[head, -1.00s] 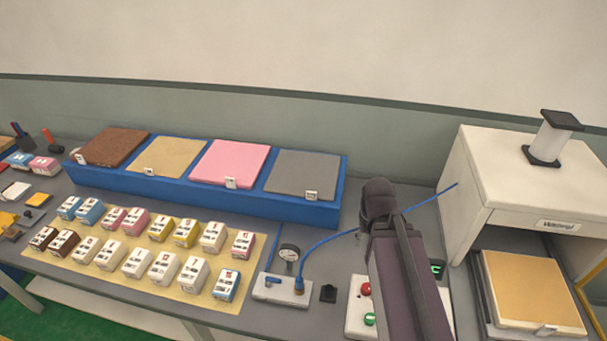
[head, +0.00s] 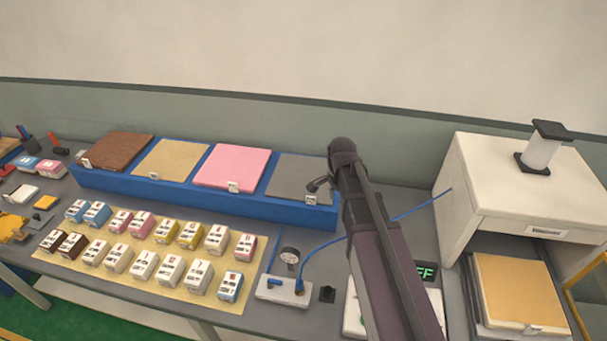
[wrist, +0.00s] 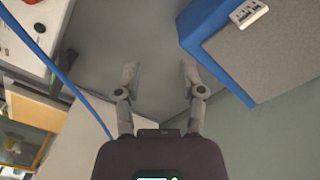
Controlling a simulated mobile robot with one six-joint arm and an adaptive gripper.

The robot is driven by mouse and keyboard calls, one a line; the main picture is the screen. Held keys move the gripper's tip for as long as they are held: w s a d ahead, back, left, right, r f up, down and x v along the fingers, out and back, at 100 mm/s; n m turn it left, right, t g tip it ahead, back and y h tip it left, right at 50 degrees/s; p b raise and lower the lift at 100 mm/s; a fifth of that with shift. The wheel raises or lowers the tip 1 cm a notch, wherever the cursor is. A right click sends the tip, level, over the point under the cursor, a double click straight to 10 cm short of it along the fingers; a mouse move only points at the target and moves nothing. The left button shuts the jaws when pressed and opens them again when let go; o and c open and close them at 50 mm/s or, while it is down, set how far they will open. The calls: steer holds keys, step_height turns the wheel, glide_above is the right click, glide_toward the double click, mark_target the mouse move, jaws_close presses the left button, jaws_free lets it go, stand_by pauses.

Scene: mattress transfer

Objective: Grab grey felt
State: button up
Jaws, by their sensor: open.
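The grey felt (head: 298,178) is a flat square sheet at the right end of the blue raised stand (head: 210,194). A small white label (head: 311,198) sits at its front edge. The felt also shows at the upper right of the wrist view (wrist: 262,55). My gripper (wrist: 160,72) is open and empty, its two fingers apart over the bare grey table beside the stand's end. In the head view my gripper (head: 318,185) is partly hidden by my wrist, and one finger overlaps the felt's right edge in the picture.
Pink (head: 232,167), tan (head: 171,159) and brown (head: 121,151) sheets lie along the same stand. A blue hose (head: 323,243) curves over the table from a gauge unit (head: 283,290). A white cabinet (head: 480,200) stands at the right. Several small labelled blocks cover a yellow mat (head: 55,262).

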mark_target(308, 198)
steer(key=w+a+r+m+p, duration=0.4)
steer(key=w+a+m, duration=0.4)
steer(key=w, duration=0.1)
steer(key=shift+r+m, duration=0.3)
steer(key=shift+m, duration=0.1)
steer(key=shift+a+f, duration=0.1)
steer(key=shift+f, duration=0.05)
step_height(308, 198, down, 8)
steer(key=b, duration=0.8)
steer(key=shift+f+b, duration=0.15)
steer(key=shift+b, duration=0.15)
steer(key=shift+s+a+f+b, duration=0.1)
steer(key=shift+f+b, duration=1.2)
steer(key=shift+f, duration=0.05)
steer(key=shift+a+f+b, duration=0.1)
steer(key=shift+f+b, duration=1.2)
